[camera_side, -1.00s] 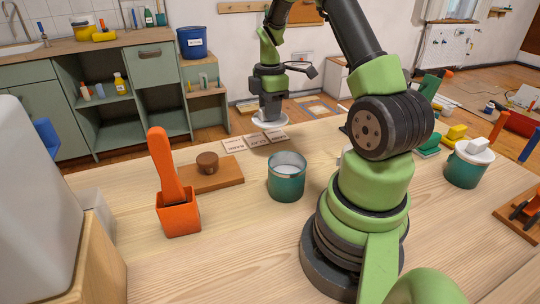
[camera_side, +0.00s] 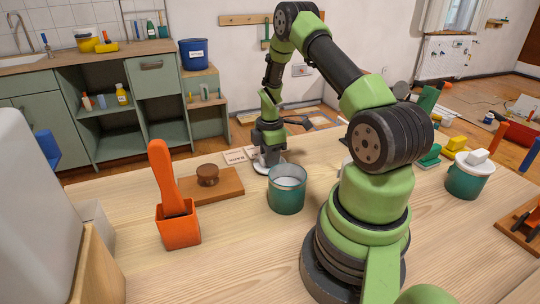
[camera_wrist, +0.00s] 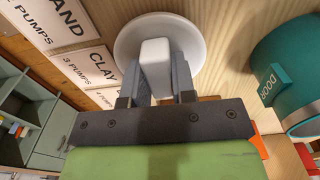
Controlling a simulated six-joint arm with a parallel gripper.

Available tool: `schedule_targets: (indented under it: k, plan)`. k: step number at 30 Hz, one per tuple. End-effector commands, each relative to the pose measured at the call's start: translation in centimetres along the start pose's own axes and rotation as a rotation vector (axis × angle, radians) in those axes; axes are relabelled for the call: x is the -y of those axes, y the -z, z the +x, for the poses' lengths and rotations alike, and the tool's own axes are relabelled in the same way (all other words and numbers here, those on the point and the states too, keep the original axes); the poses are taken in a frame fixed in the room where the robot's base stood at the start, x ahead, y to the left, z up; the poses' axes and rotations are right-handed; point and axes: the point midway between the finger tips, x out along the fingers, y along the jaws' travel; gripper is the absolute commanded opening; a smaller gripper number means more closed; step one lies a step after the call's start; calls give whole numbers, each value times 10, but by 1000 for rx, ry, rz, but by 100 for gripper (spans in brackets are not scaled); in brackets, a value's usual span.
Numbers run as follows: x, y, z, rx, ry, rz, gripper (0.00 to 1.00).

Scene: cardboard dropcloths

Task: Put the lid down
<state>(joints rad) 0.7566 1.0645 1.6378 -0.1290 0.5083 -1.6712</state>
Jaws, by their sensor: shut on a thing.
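My gripper (camera_side: 270,152) is shut on the block handle of a round white lid (camera_side: 262,168). In the wrist view the lid (camera_wrist: 128,42) is a flat pale disc, its handle (camera_wrist: 155,66) between my two fingers (camera_wrist: 157,84). The lid is low behind an open teal pot (camera_side: 287,197), close to the label cards; I cannot tell whether it touches the table. The pot also shows at the right in the wrist view (camera_wrist: 296,82), marked "DOOR", apart from the lid.
A wooden board with a brown knob (camera_side: 207,175) and an orange holder (camera_side: 178,228) stand left of the pot. Label cards (camera_side: 236,156) lie at the table's back edge. Another teal pot with a white lid (camera_side: 467,182) stands at the right. The front table is clear.

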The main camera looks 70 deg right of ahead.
Motion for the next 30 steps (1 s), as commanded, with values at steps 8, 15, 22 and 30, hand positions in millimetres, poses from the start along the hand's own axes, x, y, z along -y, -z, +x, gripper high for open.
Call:
schedule_targets:
  k: [8, 15, 22, 30]
  plan:
    - [0, 0, 3, 0, 0, 0, 45]
    - [0, 0, 3, 0, 0, 0, 50]
    - [-1, 0, -14, 0, -3, 0, 50]
    - [-1, 0, -74, 0, -6, 1, 50]
